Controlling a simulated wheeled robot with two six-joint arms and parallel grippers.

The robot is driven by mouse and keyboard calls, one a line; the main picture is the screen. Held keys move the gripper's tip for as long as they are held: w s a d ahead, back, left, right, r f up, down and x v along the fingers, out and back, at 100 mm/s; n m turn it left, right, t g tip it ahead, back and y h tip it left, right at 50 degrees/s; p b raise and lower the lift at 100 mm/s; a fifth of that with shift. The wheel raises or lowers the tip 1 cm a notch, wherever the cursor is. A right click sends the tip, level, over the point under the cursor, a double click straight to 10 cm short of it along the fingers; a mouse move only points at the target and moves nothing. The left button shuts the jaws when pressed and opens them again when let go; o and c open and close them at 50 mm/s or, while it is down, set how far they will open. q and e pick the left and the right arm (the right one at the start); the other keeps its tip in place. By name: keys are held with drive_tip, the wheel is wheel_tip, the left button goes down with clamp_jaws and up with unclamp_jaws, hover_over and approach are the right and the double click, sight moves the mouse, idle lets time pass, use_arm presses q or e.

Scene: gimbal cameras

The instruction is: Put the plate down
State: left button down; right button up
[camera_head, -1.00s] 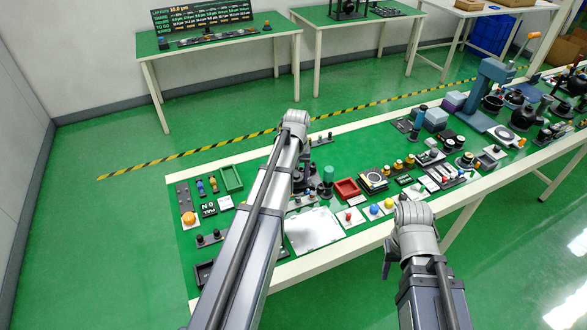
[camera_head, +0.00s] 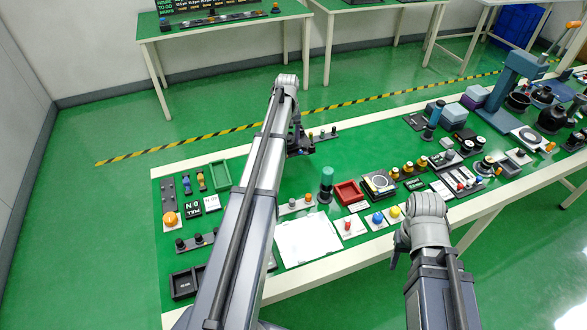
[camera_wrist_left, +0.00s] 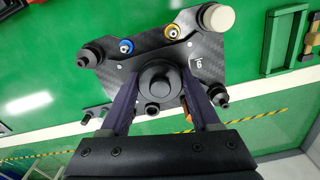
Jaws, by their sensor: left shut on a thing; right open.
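The plate (camera_wrist_left: 140,60) is a dark carbon-fibre piece with black posts, a blue ring, a gold ring, a cream knob and a printed number. In the left wrist view my left gripper (camera_wrist_left: 158,92) is shut on the black knob at its middle. In the head view the left gripper (camera_head: 297,138) is at the far side of the green table, mostly hidden by my arm. Only a dark part of the plate shows below it; whether it touches the table cannot be told. My right gripper (camera_head: 398,248) is open and apart from it, at the table's front edge, partly hidden by its wrist.
Bare green table (camera_head: 375,145) lies to the right.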

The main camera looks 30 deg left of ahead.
sight(290, 168)
use_arm(q)
drive_tip(key=shift+w+f, duration=0.3)
drive_tip(key=shift+f, duration=0.3)
drive_tip(key=shift+w+f+b, duration=0.1)
drive_tip(key=shift+w+b, duration=0.2)
drive_tip(key=shift+b, duration=0.05)
drive_tip(key=shift+s+f, duration=0.1)
wheel_tip(290, 168, down, 10)
drive_tip(key=b, duration=1)
drive_tip(key=shift+r, duration=0.2)
use_arm(e)
wheel_tip(290, 168, down, 11)
drive_tip(key=w, duration=0.1)
drive_tip(key=shift+f, duration=0.1)
use_arm(q)
drive_tip(key=shift+f+b, duration=0.35)
drive_tip(key=shift+f, duration=0.1)
drive_tip(key=shift+c, duration=0.6)
unclamp_jaws()
use_arm(e)
drive_tip(key=shift+f, duration=0.35)
use_arm(q)
drive_tip(key=shift+r, duration=0.15)
use_arm(e)
drive_tip(key=shift+r, duration=0.1)
